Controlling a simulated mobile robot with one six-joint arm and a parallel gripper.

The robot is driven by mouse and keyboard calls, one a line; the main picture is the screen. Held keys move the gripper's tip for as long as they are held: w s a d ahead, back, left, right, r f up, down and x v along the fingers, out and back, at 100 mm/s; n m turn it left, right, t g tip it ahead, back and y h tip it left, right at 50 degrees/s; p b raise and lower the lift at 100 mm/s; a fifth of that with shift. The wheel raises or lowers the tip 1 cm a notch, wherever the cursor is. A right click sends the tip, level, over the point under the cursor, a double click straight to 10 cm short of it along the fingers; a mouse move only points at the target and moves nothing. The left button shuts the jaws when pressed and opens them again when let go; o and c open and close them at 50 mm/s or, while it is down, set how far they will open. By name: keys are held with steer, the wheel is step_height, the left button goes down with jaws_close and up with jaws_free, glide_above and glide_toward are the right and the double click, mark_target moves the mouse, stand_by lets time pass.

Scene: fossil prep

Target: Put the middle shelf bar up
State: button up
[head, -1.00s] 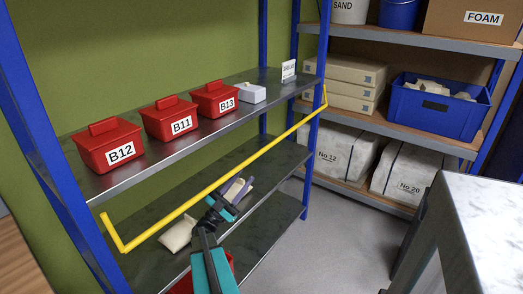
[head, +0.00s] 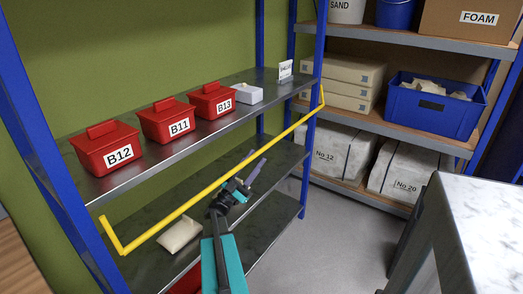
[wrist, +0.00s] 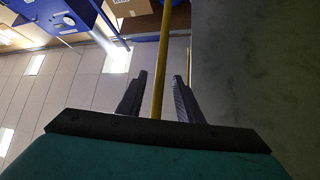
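The yellow bar (head: 205,193) runs along the front of the middle level of the blue-posted shelf. It slants across the head view, and its ends bend upward near the posts. It hangs low, below the edge of the shelf with the red boxes. My gripper (head: 252,168) is at the bar, right of its middle. In the wrist view the bar (wrist: 160,95) passes between the two fingers of my gripper (wrist: 161,77). The fingers are open, with a gap on both sides of the bar. I cannot tell the exact depth between them.
A pale sack (head: 179,235) lies on the lower shelf. A marble-topped table (head: 475,215) stands at right, with clear floor between.

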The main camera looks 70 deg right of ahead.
mark_target(262, 150)
steer(key=shift+x, duration=2.55)
jaws_close()
